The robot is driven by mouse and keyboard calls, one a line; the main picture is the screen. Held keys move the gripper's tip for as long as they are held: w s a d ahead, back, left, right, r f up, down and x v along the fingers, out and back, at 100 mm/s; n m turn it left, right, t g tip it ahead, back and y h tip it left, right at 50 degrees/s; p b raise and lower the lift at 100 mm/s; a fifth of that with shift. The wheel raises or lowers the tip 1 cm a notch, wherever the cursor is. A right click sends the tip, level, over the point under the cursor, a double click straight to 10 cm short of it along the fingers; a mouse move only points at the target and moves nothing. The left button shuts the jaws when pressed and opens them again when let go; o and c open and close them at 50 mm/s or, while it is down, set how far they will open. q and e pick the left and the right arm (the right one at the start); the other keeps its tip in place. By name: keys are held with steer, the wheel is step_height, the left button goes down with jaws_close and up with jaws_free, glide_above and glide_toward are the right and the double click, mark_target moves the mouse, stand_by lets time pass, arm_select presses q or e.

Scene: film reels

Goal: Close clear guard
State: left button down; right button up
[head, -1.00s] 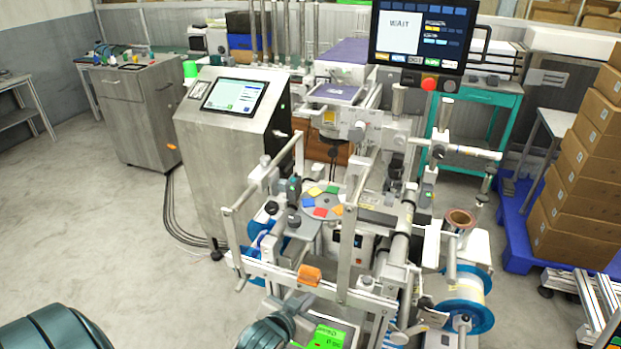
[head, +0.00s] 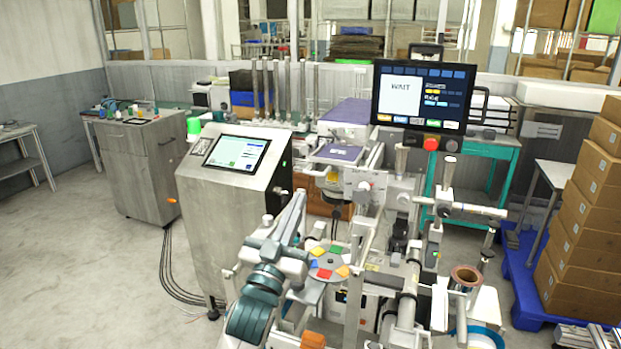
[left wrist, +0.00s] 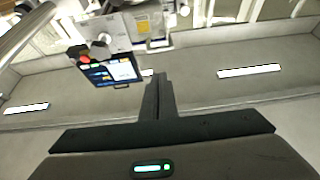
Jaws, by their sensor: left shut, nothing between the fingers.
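The guard's metal frame stands at the front of the labelling machine. Its right upright (head: 356,275) and the orange handle (head: 313,340) show at the bottom of the head view. The clear pane itself is hard to make out, and my left arm covers much of the frame's left side. My left gripper (head: 299,198) is raised above the frame, just left of the disc with coloured patches (head: 328,262). In the left wrist view its fingers (left wrist: 161,78) are together and empty, pointing up toward the ceiling lights. My right gripper is not in view.
A steel cabinet with a touchscreen (head: 237,152) stands close to the left of my arm. A monitor reading WAIT (head: 424,97) hangs over the machine. Posts and a roll (head: 466,275) crowd the right side. Stacked boxes (head: 590,200) stand at far right. The floor at left is open.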

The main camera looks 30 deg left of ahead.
arm_select(q)
steer(key=shift+s+a+r+t, duration=0.1)
steer(key=shift+s+r+t, duration=0.1)
steer(key=shift+r, duration=0.3)
steer(key=shift+s+a+r+t, duration=0.1)
steer(key=shift+r+t, duration=0.1)
steer(key=shift+r, duration=0.25)
steer(key=shift+w, duration=0.15)
steer(key=p+x, duration=0.5)
steer(key=x, duration=0.5)
steer(key=f, duration=0.4)
steer(key=shift+w+a+p, duration=0.15)
steer(key=shift+w+p, duration=0.15)
steer(key=shift+f, duration=0.15)
